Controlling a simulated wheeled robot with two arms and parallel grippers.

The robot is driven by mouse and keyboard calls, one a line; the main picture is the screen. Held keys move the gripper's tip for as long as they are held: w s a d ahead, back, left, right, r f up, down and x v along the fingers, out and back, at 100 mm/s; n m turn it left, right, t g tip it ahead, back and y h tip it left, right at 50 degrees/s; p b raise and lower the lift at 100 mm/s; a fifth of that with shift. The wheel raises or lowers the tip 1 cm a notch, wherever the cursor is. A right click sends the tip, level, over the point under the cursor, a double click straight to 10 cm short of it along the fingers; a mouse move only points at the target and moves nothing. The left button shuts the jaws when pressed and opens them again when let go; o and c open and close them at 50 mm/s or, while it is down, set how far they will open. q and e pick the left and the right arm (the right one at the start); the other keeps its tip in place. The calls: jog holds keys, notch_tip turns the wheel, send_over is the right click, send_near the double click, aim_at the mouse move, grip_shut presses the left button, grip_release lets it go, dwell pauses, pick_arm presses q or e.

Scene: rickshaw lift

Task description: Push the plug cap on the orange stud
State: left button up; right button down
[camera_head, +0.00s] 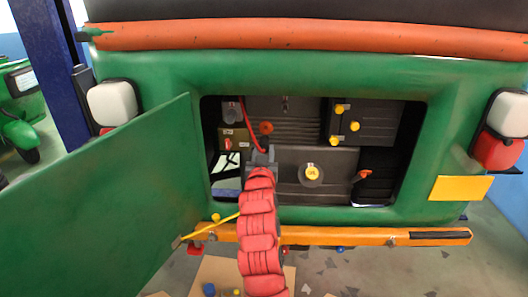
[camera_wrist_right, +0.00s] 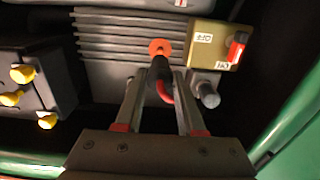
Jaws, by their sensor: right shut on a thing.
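The orange stud (camera_head: 267,127) shows as a round orange end on the dark ribbed engine block inside the open bay. It also shows in the right wrist view (camera_wrist_right: 160,47), just past the fingertips. My right gripper (camera_head: 264,155) reaches into the bay from below. In the right wrist view its fingers (camera_wrist_right: 163,84) are closed around the black plug cap (camera_wrist_right: 159,70), which has a red lead. The cap's far end lies close to the stud and lines up with it in the picture; I cannot tell whether they touch. My left gripper is out of view.
A box with a red switch (camera_wrist_right: 236,48) and OFF/ON labels sits beside the stud. A dark box with yellow knobs (camera_head: 355,126) is at the right. The green door (camera_head: 110,190) hangs open at left. The orange bumper (camera_head: 340,235) crosses below the bay.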

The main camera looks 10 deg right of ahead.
aim_at(265, 139)
jog(key=shift+b+x, duration=2.3)
jog(key=shift+x, duration=0.35)
jog(key=shift+w+d, duration=0.1)
jog(key=shift+w, duration=0.25)
dwell(0.3)
jog(key=shift+w+b, duration=0.2)
jog(key=shift+b, duration=0.8)
dwell(0.7)
jog(key=shift+w+d+b, duration=0.1)
jog(key=shift+w+b, duration=0.2)
jog(key=shift+w, duration=0.05)
dwell(0.9)
jog(key=shift+c, duration=2.2)
grip_release()
jog(key=shift+c, duration=0.6)
jog(key=shift+s, duration=0.15)
jog(key=shift+p+v, duration=0.35)
jog(key=shift+v, duration=3.55)
